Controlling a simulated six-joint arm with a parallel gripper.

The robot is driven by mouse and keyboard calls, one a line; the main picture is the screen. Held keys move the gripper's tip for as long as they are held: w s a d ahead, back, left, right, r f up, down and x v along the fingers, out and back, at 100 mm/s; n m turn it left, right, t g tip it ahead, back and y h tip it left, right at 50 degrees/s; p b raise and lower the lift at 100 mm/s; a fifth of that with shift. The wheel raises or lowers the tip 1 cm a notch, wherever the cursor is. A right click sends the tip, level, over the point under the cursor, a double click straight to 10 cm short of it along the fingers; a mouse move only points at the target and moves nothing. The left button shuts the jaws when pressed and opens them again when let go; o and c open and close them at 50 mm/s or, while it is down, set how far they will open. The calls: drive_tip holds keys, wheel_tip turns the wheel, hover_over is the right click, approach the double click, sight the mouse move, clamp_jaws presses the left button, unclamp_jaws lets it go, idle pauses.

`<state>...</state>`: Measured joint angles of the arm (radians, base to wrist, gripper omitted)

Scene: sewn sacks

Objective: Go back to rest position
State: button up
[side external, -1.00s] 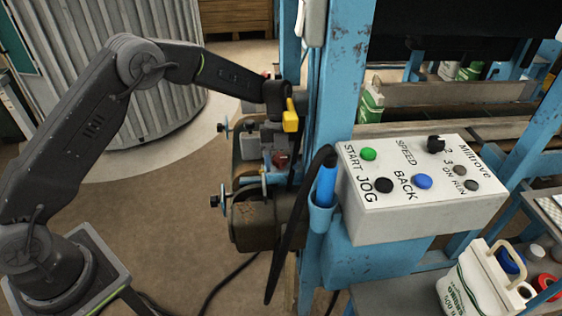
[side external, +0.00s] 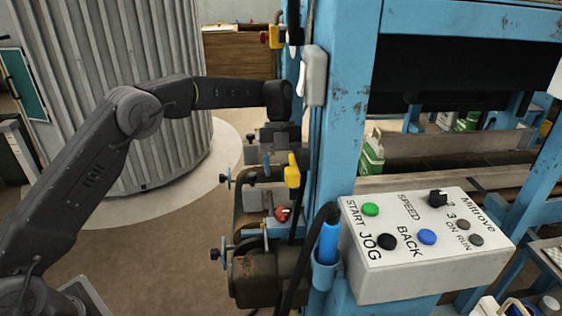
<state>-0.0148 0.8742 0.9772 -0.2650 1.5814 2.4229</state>
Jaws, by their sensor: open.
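My arm reaches in from the lower left, bends at the elbow and runs nearly level to the right. Its dark wrist end (side external: 278,102) is close to the left side of the blue upright post (side external: 345,110), above a row of machine parts. No sack is visible, and nothing held can be seen.
A white control box (side external: 440,285) is at the right. A ribbed grey drum (side external: 180,140) stands behind my arm. Open floor lies at lower left.

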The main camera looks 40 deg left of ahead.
drive_tip(key=shift+w+a+r, duration=0.15)
drive_tip(key=shift+r, duration=0.45)
drive_tip(key=s+a+r+n+t+y, duration=0.2)
drive_tip(key=s+r+n+t, duration=0.2)
drive_tip(key=s+r+n, duration=1.1)
drive_tip(key=s+f+n+t, duration=0.2)
drive_tip(key=s+n, duration=0.4)
drive_tip(key=s, duration=0.3)
drive_tip(key=s+a+f+n+t+y, duration=0.1)
drive_tip(key=s+f+n, duration=0.3)
drive_tip(key=s, duration=0.5)
drive_tip(key=shift+s+f+n+t, duration=0.3)
drive_tip(key=shift+n+t, duration=0.6)
drive_tip(key=shift+n, duration=0.2)
